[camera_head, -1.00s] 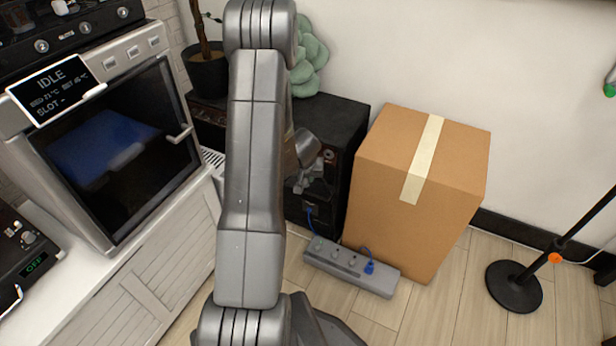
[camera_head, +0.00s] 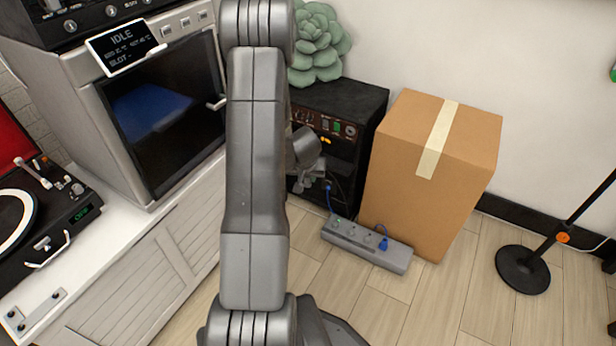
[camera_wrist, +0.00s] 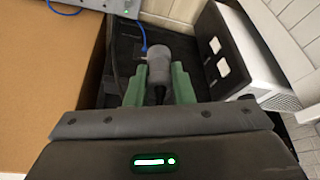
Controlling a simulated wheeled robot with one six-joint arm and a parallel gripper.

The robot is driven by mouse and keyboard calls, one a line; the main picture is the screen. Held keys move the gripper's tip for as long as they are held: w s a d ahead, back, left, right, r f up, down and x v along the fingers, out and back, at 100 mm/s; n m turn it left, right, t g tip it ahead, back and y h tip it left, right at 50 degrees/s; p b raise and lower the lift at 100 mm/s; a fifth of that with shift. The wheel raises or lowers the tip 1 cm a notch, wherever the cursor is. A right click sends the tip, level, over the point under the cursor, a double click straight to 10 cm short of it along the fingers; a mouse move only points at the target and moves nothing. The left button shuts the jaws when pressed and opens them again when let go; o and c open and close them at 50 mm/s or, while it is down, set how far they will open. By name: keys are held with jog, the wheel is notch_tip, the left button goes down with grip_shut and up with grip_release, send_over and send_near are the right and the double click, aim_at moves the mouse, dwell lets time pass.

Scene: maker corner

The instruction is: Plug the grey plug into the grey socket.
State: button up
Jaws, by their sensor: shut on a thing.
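My gripper (camera_wrist: 158,78) has green fingers shut on the grey plug (camera_wrist: 159,62), one finger on each side, with a dark cable running back from it in the wrist view. In the head view my gripper (camera_head: 307,178) is small and partly behind my own arm, in front of the black cabinet and to the left of the power strip; the plug cannot be made out there. The grey power strip (camera_head: 340,240) lies on the floor with several sockets on top and a blue plug (camera_head: 383,243) in it. I cannot tell which socket is the grey one.
A cardboard box (camera_head: 415,195) stands right behind the strip, beside the black cabinet (camera_head: 362,97). A blue cable (camera_head: 328,200) runs from the cabinet to the strip. A white counter (camera_head: 160,270) is at left, a round stand base (camera_head: 523,270) at right. Floor in front is free.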

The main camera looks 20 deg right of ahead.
jog(key=w+a+r+n, duration=0.1)
jog(key=a+r, duration=0.2)
jog(key=a, duration=0.5)
jog(key=w+a+r+n+y, duration=0.1)
jog(key=a+r, duration=0.3)
jog(key=a, duration=0.4)
jog(key=a+r+n+y, duration=0.1)
jog(key=a+r+n, duration=0.2)
jog(key=a, duration=0.5)
jog(key=shift+w+a+r, duration=0.35)
jog(key=shift+w+r, duration=0.05)
jog(key=shift+r, duration=0.15)
jog(key=shift+d+t, duration=0.1)
jog(key=shift+t, duration=0.2)
